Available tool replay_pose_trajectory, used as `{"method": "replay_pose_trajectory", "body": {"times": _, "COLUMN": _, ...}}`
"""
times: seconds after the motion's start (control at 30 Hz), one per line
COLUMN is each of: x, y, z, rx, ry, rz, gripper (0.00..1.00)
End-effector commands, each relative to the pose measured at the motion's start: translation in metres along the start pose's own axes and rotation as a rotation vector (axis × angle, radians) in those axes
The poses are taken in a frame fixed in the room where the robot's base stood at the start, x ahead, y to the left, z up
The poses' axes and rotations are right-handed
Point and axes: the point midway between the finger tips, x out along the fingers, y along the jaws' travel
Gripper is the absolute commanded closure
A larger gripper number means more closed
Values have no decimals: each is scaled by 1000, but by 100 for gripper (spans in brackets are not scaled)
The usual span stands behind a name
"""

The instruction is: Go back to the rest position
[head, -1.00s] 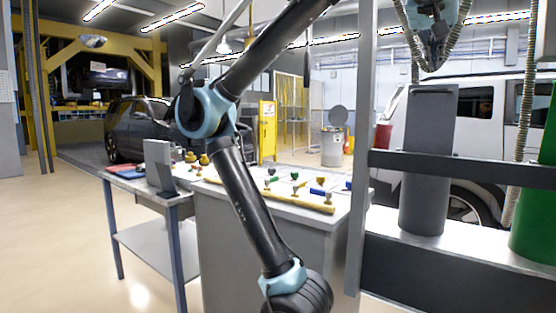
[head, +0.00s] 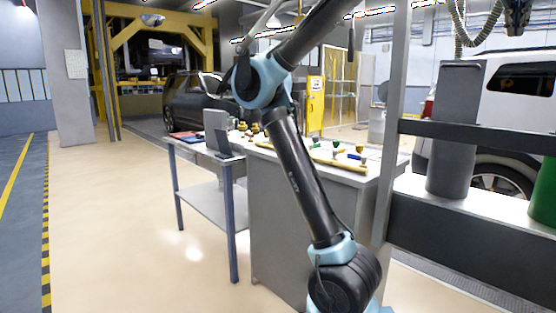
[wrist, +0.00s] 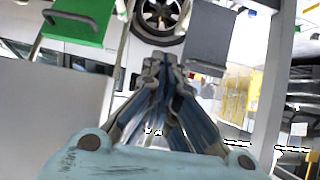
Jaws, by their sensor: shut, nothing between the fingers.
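My gripper (head: 517,28) hangs at the top right edge of the head view, partly cut off, above the shelf with the canisters. In the wrist view my gripper (wrist: 165,62) has its fingers together with nothing between them. The grey canister (head: 458,130) stands upright on the shelf, below and left of my gripper in the head view. The green canister (head: 547,195) stands at the right edge, partly cut off. Both canisters also show in the wrist view, the green one (wrist: 78,20) at upper left and the grey one (wrist: 208,38) at upper right. My gripper touches neither.
The shelf frame has a dark rail (head: 480,135) and an upright post (head: 392,110). A grey bench (head: 300,215) with coloured valves stands beside a side table (head: 210,200). A white vehicle (head: 505,95) is behind the shelf. The floor at left (head: 110,230) is clear.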

Motion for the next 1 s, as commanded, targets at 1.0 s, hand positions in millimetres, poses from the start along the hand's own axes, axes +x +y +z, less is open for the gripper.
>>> {"method": "replay_pose_trajectory", "body": {"times": 1.0, "x": 118, "y": -100, "z": 90, "rx": -39, "ry": -245, "rz": -316, "gripper": 100}}
